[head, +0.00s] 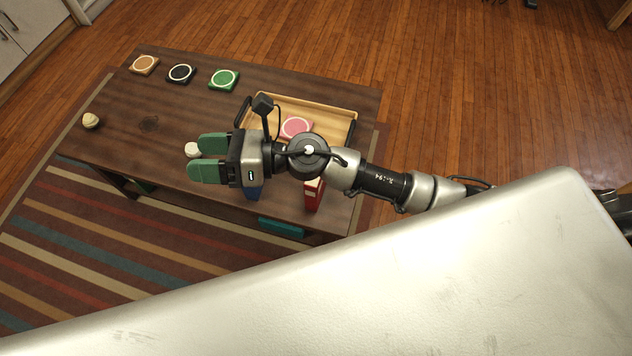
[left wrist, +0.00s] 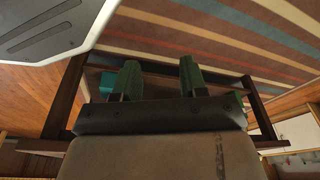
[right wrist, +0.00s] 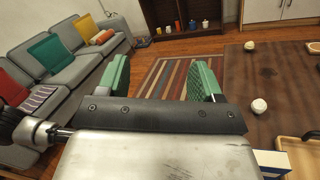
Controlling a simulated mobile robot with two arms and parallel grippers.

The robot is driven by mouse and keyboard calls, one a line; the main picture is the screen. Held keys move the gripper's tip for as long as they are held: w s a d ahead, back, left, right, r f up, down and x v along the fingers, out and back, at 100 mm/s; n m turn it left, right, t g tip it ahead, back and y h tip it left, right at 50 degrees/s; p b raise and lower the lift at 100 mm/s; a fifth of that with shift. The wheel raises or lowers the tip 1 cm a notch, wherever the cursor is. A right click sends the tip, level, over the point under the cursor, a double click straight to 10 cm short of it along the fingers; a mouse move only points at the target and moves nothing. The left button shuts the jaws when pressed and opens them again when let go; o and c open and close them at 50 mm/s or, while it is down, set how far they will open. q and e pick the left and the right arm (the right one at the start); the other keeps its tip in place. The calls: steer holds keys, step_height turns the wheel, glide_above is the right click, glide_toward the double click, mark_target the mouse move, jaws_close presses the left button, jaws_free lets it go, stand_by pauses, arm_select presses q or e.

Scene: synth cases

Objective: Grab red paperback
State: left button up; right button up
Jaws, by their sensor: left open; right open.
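The red paperback (head: 313,196) stands upright near the table's front edge in the head view. My right forearm hides its upper part. My right gripper (head: 208,158) is open and empty above the table, to the left of the red paperback, fingers pointing left. In the right wrist view its fingers (right wrist: 160,78) are apart with nothing between them, and the red paperback is not seen there. My left gripper (left wrist: 159,80) is open and empty in the left wrist view, with the table's underside and striped rug beyond. It is not seen in the head view.
A blue item (head: 253,192) stands beneath my right gripper, left of the paperback. A wooden tray (head: 335,104) holds a pink square piece (head: 296,127). A white ball (head: 192,149) is near the fingers. A teal item (head: 281,228) is below the tabletop.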

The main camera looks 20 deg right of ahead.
step_height(320, 180, down, 4)
steer(key=s+n+g+h, duration=0.2)
steer(key=n+g+h, duration=0.15)
steer(key=n, duration=0.35)
steer(key=n+g+h, duration=0.2)
steer(key=n+h, duration=0.9)
steer(key=h, duration=0.4)
glide_toward(316, 184)
steer(key=shift+t+y, duration=0.25)
steer(key=w+f, duration=0.1)
steer(key=w+d+f, duration=0.1)
steer(key=w+f, duration=0.1)
steer(key=shift+w, duration=0.1)
steer(key=shift+n, duration=0.3)
steer(key=f, duration=0.4)
steer(key=shift+w+d+f+b, duration=0.1)
steer(key=shift+d+f+b, duration=0.15)
steer(key=shift+f+b, duration=0.1)
step_height(316, 184, down, 6)
steer(key=shift+b, duration=0.4)
steer(key=c, duration=1.1)
arm_select(q)
steer(key=w+r, duration=0.1)
steer(key=r, duration=0.1)
steer(key=w+r, duration=0.1)
steer(key=r, duration=0.1)
steer(key=shift+w+d, duration=0.15)
arm_select(e)
steer(key=shift+a, duration=0.1)
steer(key=shift+c, duration=0.3)
